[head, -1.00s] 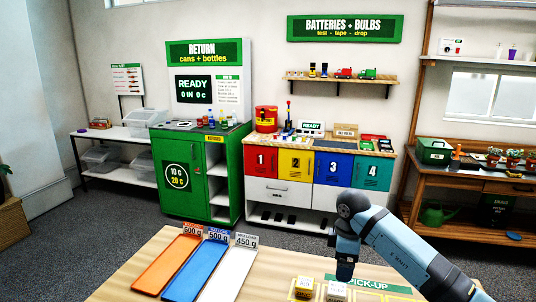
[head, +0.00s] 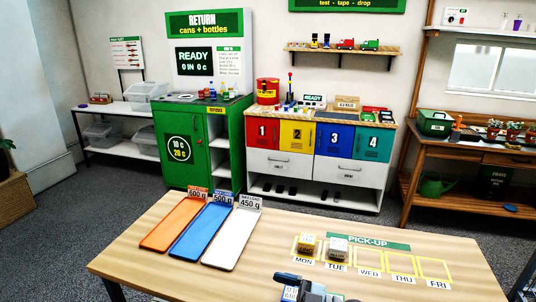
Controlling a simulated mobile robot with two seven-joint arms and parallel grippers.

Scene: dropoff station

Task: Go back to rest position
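Of my own arms, only a dark grey part with a white label (head: 300,291) shows, cut off by the bottom edge of the head view. It looks like the end of my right arm, but I cannot make out its fingertips or whether it is open or shut. It is at the near edge of the wooden table (head: 190,274), apart from the small boxes. My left gripper is not in view. A tan-topped small box (head: 306,244) sits in the MON square and a white-topped small box (head: 337,248) in the TUE square.
An orange tray (head: 173,225), a blue tray (head: 202,231) and a white tray (head: 232,239) lie empty at the table's left. The WED, THU and FRI squares beside the green pick-up strip (head: 368,241) are empty. Cabinets stand behind, across open floor.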

